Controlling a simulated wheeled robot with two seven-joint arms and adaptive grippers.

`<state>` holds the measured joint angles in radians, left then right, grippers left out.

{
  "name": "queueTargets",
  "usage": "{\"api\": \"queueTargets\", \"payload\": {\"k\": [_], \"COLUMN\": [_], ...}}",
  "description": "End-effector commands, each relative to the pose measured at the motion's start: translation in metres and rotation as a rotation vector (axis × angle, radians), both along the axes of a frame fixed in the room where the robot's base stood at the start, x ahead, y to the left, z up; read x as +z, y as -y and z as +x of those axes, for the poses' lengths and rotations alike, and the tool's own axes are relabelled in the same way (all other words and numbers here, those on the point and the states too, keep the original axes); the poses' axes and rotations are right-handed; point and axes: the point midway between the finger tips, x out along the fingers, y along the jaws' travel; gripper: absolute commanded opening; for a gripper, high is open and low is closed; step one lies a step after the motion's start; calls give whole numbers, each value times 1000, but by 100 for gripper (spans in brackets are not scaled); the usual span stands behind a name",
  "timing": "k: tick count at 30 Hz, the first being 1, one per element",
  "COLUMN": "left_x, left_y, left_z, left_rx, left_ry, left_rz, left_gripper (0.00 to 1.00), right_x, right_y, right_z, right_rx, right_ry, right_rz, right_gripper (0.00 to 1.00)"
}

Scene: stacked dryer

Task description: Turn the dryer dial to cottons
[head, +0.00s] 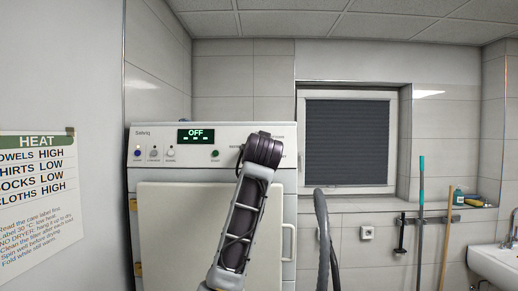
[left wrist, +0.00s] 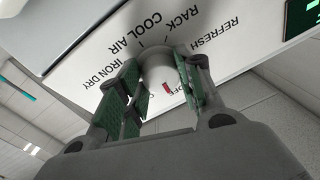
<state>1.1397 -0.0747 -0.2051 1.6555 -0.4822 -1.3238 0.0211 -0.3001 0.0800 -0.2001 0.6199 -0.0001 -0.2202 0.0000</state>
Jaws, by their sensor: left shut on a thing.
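The dryer's white control panel (head: 178,164) faces me in the head view, and its green display (head: 196,136) reads OFF. My arm covers the dial there. In the left wrist view the round grey dial (left wrist: 157,62) sits on the panel, ringed by REFRESH, RACK, COOL AIR and IRON DRY. A partly hidden label beside its red mark (left wrist: 166,87) seems to read OFF. My left gripper (left wrist: 158,73) is shut on the dial, one finger on each side. The COTTONS label cannot be made out. My right gripper is not in view.
The pale dryer door (head: 190,225) lies below the panel. Several small buttons (head: 154,153) line the panel's left part. A HEAT notice (head: 38,185) hangs at left. A grey hose (head: 322,225) stands right of the dryer, and a sink (head: 495,262) is far right.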

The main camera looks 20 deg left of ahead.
Motion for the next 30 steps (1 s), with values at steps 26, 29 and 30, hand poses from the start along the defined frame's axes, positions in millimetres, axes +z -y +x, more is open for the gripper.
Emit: {"api": "queueTargets", "payload": {"k": [26,29,30], "left_x": [1,1,1], "left_y": [-2,-3,-2], "left_z": [-1,-1,-1], "left_rx": [-105,-111,-113], "left_ry": [-164,-173,-175], "left_rz": [575,609,618], "left_gripper": [12,12,12], "right_x": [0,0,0], "right_y": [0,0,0], "right_z": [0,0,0], "right_rx": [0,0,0], "right_ry": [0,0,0], "right_rz": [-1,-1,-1], "right_gripper": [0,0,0]}}
